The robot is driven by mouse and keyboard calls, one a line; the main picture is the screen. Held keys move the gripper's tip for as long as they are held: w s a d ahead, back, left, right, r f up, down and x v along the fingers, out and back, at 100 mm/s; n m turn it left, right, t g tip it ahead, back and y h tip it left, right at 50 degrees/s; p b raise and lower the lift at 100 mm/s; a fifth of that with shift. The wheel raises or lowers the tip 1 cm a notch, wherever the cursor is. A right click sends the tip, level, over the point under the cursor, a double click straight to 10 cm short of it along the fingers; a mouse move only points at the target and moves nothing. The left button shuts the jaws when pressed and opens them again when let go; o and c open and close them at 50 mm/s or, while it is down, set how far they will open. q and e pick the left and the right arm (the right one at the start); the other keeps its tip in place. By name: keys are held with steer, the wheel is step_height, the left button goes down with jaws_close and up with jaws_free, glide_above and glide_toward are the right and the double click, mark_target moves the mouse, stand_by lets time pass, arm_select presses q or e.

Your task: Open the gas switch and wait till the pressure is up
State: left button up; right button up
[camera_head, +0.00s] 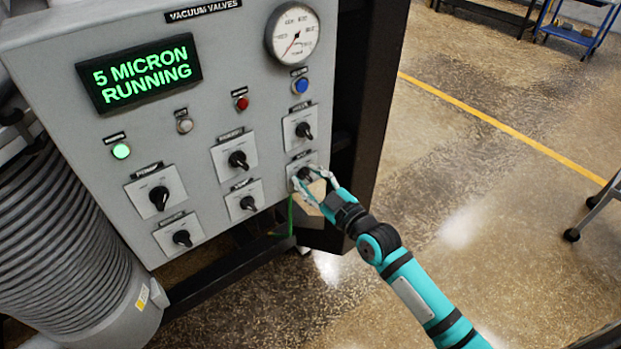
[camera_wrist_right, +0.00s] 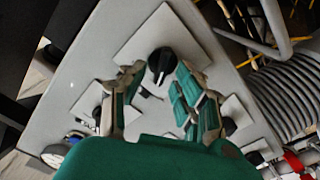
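The grey control panel (camera_head: 75,165) carries several black rotary switches on white plates. My right gripper (camera_head: 311,182) is at the lower right switch (camera_head: 304,173); its small label is unreadable, so I cannot confirm it is the gas switch. In the right wrist view, the black knob (camera_wrist_right: 162,60) lies between my two fingertips (camera_wrist_right: 160,72). The fingers are apart, one on each side, with small gaps showing. The round pressure gauge (camera_head: 293,33) at the upper right has a red needle pointing to the lower left. My left gripper is in neither view.
A display (camera_head: 139,73) reads "5 MICRON RUNNING" in green. A green lamp (camera_head: 121,151) is lit; red (camera_head: 242,103) and blue (camera_head: 301,85) buttons sit at right. A ribbed hose (camera_head: 60,235) stands left. Open floor lies right of the panel.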

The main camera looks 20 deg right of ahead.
jaws_close()
steer(key=m+p, duration=0.1)
steer(key=m, duration=0.1)
steer(key=shift+d+m, duration=0.1)
steer(key=shift+m, duration=0.3)
steer(key=m, duration=0.2)
steer(key=shift+w+d+r+m, duration=0.1)
steer(key=shift+d+m, duration=0.05)
steer(key=shift+m, duration=0.25)
steer(key=m, duration=0.3)
steer(key=shift+d+p, duration=0.15)
steer(key=shift+p, duration=0.25)
steer(key=shift+w+d+m, duration=0.1)
steer(key=shift+m, duration=1.6)
